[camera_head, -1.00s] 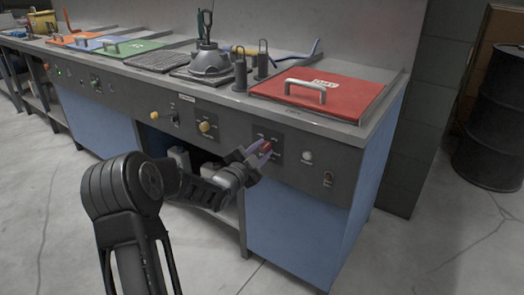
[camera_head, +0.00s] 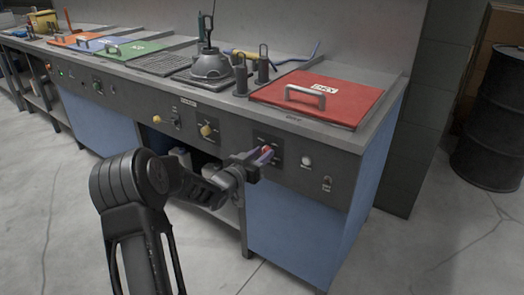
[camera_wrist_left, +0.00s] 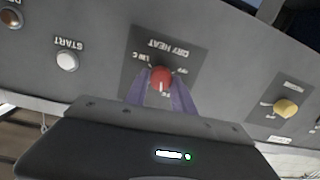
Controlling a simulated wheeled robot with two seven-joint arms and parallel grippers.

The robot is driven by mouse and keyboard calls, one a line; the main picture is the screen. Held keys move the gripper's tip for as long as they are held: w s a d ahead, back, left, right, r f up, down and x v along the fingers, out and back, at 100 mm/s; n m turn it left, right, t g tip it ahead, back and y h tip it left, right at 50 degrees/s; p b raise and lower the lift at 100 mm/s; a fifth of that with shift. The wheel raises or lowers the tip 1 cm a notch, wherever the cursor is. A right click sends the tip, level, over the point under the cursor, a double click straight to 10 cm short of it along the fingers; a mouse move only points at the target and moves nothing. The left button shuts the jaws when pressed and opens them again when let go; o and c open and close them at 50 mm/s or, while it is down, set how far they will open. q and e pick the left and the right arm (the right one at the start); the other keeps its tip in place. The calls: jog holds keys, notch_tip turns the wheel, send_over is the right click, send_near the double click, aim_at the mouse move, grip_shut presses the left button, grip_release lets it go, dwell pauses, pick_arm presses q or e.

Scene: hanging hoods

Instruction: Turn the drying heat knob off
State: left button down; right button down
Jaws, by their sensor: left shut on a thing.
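The red drying heat knob (camera_wrist_left: 161,78) sits on a dark plate marked DRY HEAT on the grey front panel. Its white pointer line shows in the left wrist view. In the head view the knob (camera_head: 266,150) is partly hidden by my fingers. My left gripper (camera_head: 262,156) is at the panel, with its purple fingers on both sides of the knob. In the left wrist view my left gripper (camera_wrist_left: 162,98) is shut on the knob. My right gripper is in neither current view.
A white START button (camera_wrist_left: 67,61) and a yellow knob (camera_wrist_left: 285,108) are on the same panel. A red DRY lid (camera_head: 318,95) with a metal handle lies on the counter above. A black barrel (camera_head: 490,120) stands at the far right.

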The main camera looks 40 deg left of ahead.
pick_arm(q)
jog(key=n+p, duration=0.3)
jog(key=n, duration=0.2)
jog(key=shift+a+r+h+p, duration=0.1)
jog(key=shift+a+h+p, duration=0.05)
jog(key=shift+h+p, duration=0.2)
jog(key=n+p, duration=0.3)
jog(key=n, duration=0.2)
jog(key=shift+a+h, duration=0.1)
jog(key=shift+h, duration=0.15)
jog(key=n+p, duration=0.2)
jog(key=n, duration=0.2)
jog(key=shift+h+p, duration=0.3)
jog(key=n, duration=0.3)
jog(key=shift+f+p, duration=0.2)
jog(key=shift+p, duration=0.2)
jog(key=shift+f+n+p, duration=0.15)
jog(key=shift+n+p, duration=0.15)
jog(key=shift+n, duration=1)
jog(key=c, duration=1.1)
grip_release()
jog(key=shift+o, duration=0.2)
jog(key=shift+s, duration=0.1)
